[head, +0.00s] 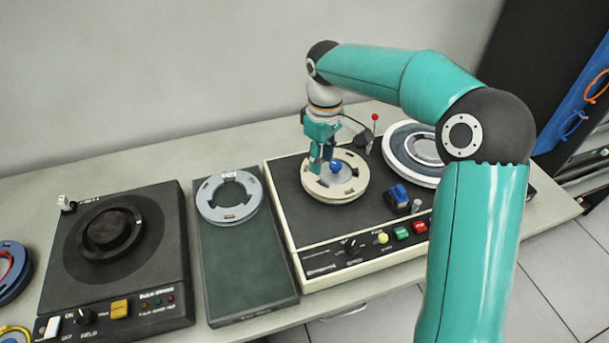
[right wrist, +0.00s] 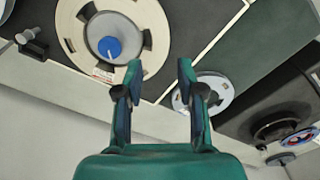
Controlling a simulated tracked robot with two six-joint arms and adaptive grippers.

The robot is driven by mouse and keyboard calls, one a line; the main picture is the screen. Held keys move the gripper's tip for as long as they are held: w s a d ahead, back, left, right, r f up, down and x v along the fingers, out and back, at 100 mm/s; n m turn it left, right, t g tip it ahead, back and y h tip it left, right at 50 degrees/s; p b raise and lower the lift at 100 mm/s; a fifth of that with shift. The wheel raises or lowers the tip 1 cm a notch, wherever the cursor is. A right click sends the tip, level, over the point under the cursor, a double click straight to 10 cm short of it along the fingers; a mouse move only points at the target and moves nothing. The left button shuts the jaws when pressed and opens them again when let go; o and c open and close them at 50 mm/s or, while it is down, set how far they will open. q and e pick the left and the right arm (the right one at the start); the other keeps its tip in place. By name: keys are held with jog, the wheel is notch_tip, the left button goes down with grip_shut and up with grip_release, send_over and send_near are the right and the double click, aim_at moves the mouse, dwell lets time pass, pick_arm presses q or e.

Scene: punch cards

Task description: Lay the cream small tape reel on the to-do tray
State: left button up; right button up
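The cream small tape reel (head: 349,190) lies flat on the left spindle of the cream-and-black tape deck, around a blue knob (head: 337,166). It also shows in the right wrist view (right wrist: 75,43). My right gripper (head: 319,166) is over the reel's left rim in the head view. In the right wrist view its two fingers (right wrist: 161,75) are apart, with nothing between them; one overlaps the reel's rim. A flat dark green tray (head: 247,268) lies left of the deck; no label on it is readable. My left gripper is not in view.
A light grey reel (head: 208,207) lies on the tray's back part; the front part is bare. A larger grey-white reel (head: 398,160) is on the deck's right side. A black machine (head: 160,235) stands left of the tray. A red-tipped lever (head: 375,117) stands behind.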

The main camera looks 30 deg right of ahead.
aim_at(318, 188)
jog(key=shift+w+a+f+b, duration=0.15)
jog(key=shift+f+b, duration=0.75)
jog(key=shift+b, duration=0.05)
notch_tip(318, 188, down, 6)
jog(key=b, duration=0.4)
jog(key=shift+r+b, duration=0.15)
jog(key=shift+b, duration=0.15)
jog(key=shift+f+b, duration=0.4)
jog(key=shift+f, duration=0.4)
grip_shut()
jog(key=shift+r, duration=0.1)
jog(key=shift+r+p, duration=2.85)
jog(key=shift+r, duration=0.15)
